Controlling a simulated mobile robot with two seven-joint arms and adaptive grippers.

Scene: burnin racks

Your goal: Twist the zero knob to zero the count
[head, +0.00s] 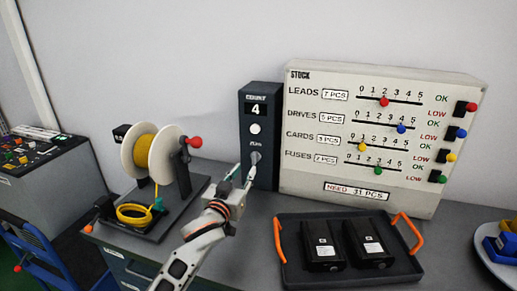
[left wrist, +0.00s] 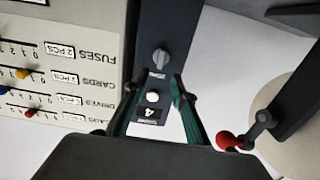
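The dark count box (head: 245,145) stands upright on the bench and its display reads 4. Below the display are a white button (head: 255,128) and the grey zero knob (head: 256,158). In the left wrist view the box appears upside down, with the knob (left wrist: 161,58) above the button (left wrist: 152,97). My left gripper (head: 243,173) is just in front of the box's lower part. Its green-grey fingers (left wrist: 154,82) are open and empty, spread to either side of the button, with the knob beyond the tips. My right gripper is not in view.
A stock board (head: 300,190) with coloured sliders stands right of the box. A black tray (head: 290,228) with orange handles holds two dark units in front. A spool stand (head: 145,230) with yellow wire and a red-knobbed crank is on the left. A plate with blue items is far right.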

